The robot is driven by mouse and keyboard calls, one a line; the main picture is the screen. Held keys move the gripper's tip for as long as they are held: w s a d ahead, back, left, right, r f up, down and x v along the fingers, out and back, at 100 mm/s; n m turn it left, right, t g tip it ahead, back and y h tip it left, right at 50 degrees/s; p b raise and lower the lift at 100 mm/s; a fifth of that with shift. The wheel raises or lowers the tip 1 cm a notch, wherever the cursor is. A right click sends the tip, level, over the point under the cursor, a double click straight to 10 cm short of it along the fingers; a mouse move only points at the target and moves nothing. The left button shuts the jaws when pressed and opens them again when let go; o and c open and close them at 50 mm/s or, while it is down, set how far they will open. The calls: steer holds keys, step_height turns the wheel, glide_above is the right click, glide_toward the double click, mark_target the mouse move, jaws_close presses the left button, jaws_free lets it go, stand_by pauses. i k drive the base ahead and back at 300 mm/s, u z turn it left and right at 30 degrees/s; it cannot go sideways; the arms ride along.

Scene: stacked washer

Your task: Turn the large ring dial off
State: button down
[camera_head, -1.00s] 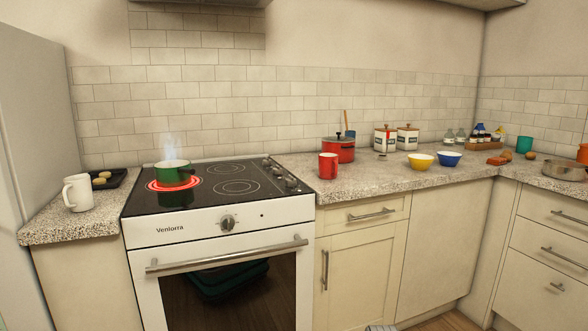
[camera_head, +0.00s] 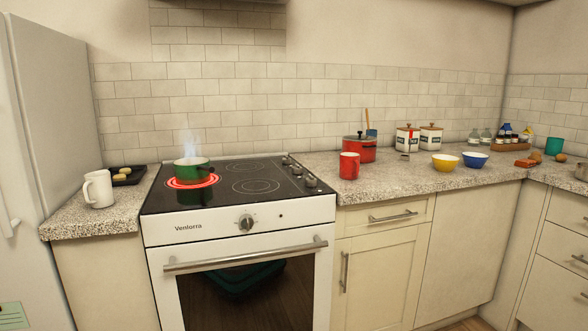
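The hob (camera_head: 220,200) is a black glass top over a white oven. Its front left ring (camera_head: 212,182) glows red. A green pot (camera_head: 191,172) stands on that ring, with pale steam above it. Several small dark dials (camera_head: 311,181) run along the right edge of the hob. One larger dial (camera_head: 246,223) sits on the white oven front. The dials are too small to read their settings, and I cannot tell which one is the large ring dial. My gripper is not in view.
A white mug (camera_head: 98,190) and a dark tray (camera_head: 128,175) stand on the counter left of the hob. A red mug (camera_head: 349,166) and a red pot (camera_head: 360,150) stand to its right. The oven handle (camera_head: 245,254) juts out in front. A fridge (camera_head: 55,95) stands at the left.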

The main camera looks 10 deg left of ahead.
mark_target(296, 169)
steer(key=u, duration=0.05)
steer(key=k, duration=1.35)
steer(key=u, duration=0.55)
steer(key=i, duration=1)
steer(key=z, duration=0.05)
